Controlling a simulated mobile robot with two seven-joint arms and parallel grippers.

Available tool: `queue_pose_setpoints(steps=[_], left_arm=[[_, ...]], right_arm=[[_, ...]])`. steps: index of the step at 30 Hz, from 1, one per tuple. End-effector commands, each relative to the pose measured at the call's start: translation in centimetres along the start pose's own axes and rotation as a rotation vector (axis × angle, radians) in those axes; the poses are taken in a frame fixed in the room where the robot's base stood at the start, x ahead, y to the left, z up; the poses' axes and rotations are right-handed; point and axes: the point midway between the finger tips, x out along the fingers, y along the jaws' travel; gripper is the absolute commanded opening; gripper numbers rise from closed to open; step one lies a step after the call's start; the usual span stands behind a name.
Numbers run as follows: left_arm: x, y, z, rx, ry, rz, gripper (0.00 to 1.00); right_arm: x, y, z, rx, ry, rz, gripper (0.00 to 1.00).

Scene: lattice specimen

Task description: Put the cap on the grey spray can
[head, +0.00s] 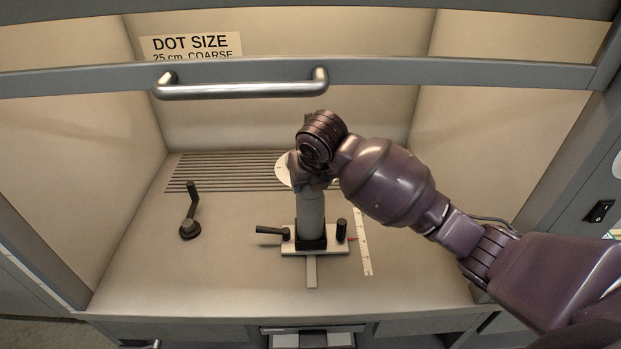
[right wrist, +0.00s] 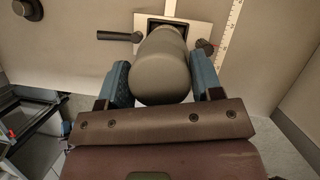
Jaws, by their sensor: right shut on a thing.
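The grey spray can (head: 312,216) stands upright in a clamp with a black seat (head: 311,243) on a pale plate (head: 325,252). My right gripper (head: 309,184) is directly above the can and hides its top in the head view. In the right wrist view its two blue fingers (right wrist: 160,66) are shut on a dark grey rounded cap (right wrist: 160,86). The cap is in line with the can, whose lighter body (right wrist: 160,42) shows beyond it. I cannot tell whether the cap is seated or just above the can. My left gripper is not in view.
The clamp has a black lever (head: 269,230) at left and a black knob (head: 342,230) at right. A white ruler (head: 363,245) lies to the right. A black cranked handle (head: 190,214) stands at left. The raised sash with its metal handle (head: 243,88) crosses above.

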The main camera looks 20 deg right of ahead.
Motion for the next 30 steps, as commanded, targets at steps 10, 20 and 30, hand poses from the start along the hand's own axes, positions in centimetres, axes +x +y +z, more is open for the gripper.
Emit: queue_pose_setpoints(steps=[10, 20, 30], left_arm=[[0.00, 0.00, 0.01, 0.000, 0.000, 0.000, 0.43], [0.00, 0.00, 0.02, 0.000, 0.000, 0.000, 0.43], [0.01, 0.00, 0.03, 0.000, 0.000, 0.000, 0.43]], right_arm=[[0.37, -0.01, -0.15, 0.000, 0.000, 0.000, 0.39], [0.73, -0.02, -0.32, 0.000, 0.001, 0.000, 0.39], [0.92, -0.02, -0.48, 0.000, 0.005, -0.001, 0.39]])
